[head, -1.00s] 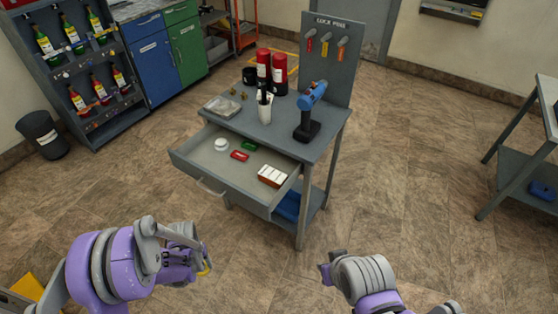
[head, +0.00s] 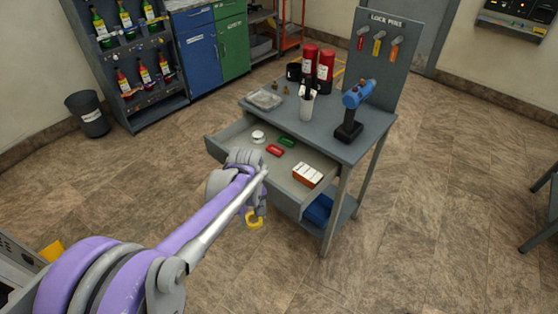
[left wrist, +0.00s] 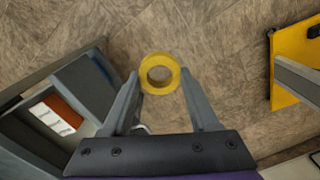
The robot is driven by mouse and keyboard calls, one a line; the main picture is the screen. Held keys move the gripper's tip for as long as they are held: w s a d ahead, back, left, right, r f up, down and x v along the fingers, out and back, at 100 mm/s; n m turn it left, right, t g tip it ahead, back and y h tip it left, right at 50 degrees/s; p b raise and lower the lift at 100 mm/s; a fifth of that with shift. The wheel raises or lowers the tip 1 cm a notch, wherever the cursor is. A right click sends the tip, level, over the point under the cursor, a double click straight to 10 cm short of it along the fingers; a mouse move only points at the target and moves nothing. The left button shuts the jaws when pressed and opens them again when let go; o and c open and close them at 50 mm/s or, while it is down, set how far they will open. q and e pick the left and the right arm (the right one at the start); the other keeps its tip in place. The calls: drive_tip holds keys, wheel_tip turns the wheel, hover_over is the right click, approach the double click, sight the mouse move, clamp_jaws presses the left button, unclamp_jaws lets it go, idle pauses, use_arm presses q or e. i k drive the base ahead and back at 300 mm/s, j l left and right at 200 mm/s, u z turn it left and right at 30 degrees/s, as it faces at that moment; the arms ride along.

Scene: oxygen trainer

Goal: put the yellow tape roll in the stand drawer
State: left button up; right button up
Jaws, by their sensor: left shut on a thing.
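The yellow tape roll (head: 254,223) hangs from my left gripper (head: 255,207) in front of the open stand drawer (head: 284,166), outside it and over the floor in the head view. In the left wrist view the roll (left wrist: 160,73) sits between the tips of the left gripper's two fingers, which are shut on it. The drawer is pulled out from the grey stand (head: 343,150). My left arm hides part of the drawer's front. My right gripper is not in view.
The drawer holds a white roll (head: 258,137), a red item (head: 275,150), a green item (head: 287,142) and an orange-and-white box (head: 307,175), with bare floor between them.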

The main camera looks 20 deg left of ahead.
sight(284, 172)
drive_tip(key=i, duration=1)
